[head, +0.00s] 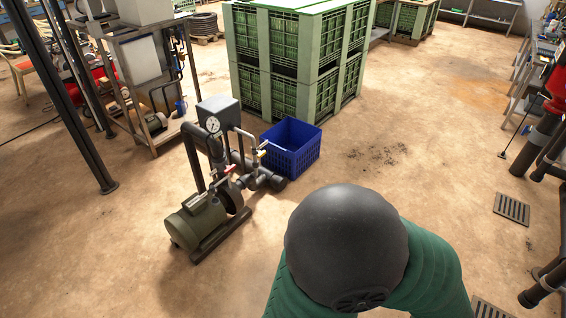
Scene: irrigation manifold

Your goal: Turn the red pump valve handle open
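A small red handle (229,169) sits on the pipework of the pump set (196,218), just behind and above the olive-green motor. It is too small here to tell exactly how it is turned against its pipe. A second, yellowish handle (262,145) is on the pipework to its upper right. A round gauge (213,124) is on the grey box above the pipes. Neither of my grippers is in view.
A blue crate (291,150) stands right behind the pump pipes. Stacked green crates (296,60) are farther back. A metal rack (150,85) is at the upper left. Black pipes with a red part (556,88) are at the right edge. Floor left of the pump is clear.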

